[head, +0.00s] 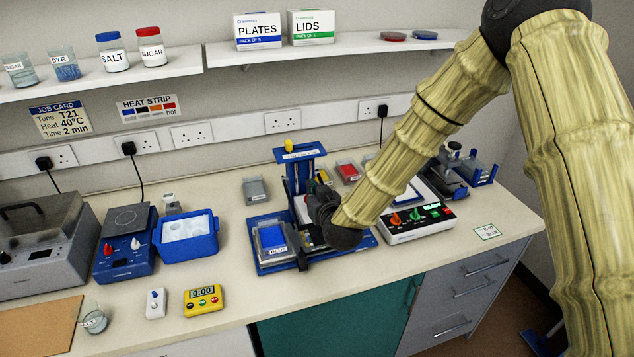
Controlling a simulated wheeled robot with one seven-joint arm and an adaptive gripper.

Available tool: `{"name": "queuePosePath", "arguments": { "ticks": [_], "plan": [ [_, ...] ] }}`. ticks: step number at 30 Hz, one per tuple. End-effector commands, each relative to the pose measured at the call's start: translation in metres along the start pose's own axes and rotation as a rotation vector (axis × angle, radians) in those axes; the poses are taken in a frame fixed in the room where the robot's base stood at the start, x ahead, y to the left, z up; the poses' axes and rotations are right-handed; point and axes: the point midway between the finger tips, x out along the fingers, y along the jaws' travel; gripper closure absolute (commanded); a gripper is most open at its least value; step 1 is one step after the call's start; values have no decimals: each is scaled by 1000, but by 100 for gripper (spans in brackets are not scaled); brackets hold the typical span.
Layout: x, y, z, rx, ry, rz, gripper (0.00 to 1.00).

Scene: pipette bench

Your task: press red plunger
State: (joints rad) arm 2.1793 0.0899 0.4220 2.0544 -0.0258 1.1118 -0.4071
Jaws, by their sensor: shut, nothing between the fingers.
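A blue pipette stand (305,157) with a yellow knob on top rises from a blue tray (263,267) near the middle of the bench. My gripper (302,258) is dark and points down in front of the stand, low over the tray. It is shut with nothing seen in it. The gripper and wrist cover the lower middle of the stand. No red plunger shows clearly; a small reddish patch shows beside my gripper, but I cannot tell what it is. I cannot tell whether the fingers touch anything.
A blue ice box (188,252) and a blue hotplate (125,265) stand to the left. A white control box (417,227) with coloured knobs is close on the right. A yellow timer (203,301) lies in front. The bench's front right is mostly clear.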

Motion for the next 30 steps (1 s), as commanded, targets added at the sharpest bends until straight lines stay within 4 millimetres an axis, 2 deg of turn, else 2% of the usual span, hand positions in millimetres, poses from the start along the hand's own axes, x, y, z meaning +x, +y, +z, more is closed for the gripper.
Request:
{"name": "queuePosePath", "arguments": {
  "ticks": [16,26,30],
  "plan": [
    [1,0,5,0,0,0,100],
    [6,-1,26,-1,-1,-1,100],
    [7,-1,28,0,-1,0,100]
  ]
}}
